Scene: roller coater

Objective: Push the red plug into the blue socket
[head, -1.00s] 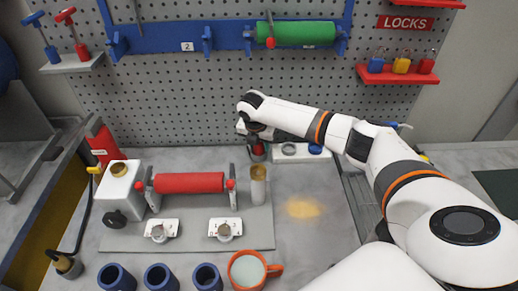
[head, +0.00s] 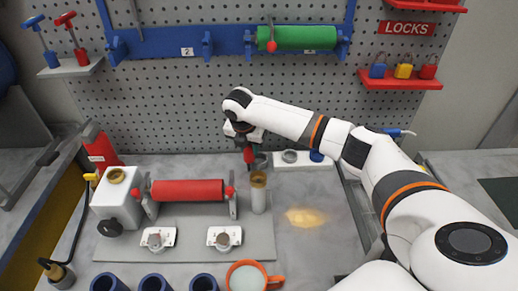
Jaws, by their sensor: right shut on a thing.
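My right gripper (head: 246,141) is above the back of the bench, in front of the pegboard, shut on the red plug (head: 249,155). The plug hangs below the jaws; its lower end is small and dark, so its exact shape is unclear. A blue round fitting (head: 316,156), which looks like the blue socket, sits at the right end of a white block (head: 302,164). The plug is left of it and apart from it. My left gripper is not in view.
A grey ring (head: 289,156) sits on the same block. A metal cylinder (head: 258,193) stands just in front of the plug. The red roller (head: 187,190) is to the left. An orange mug (head: 246,275) is at the front. The bench around the yellow stain (head: 306,217) is clear.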

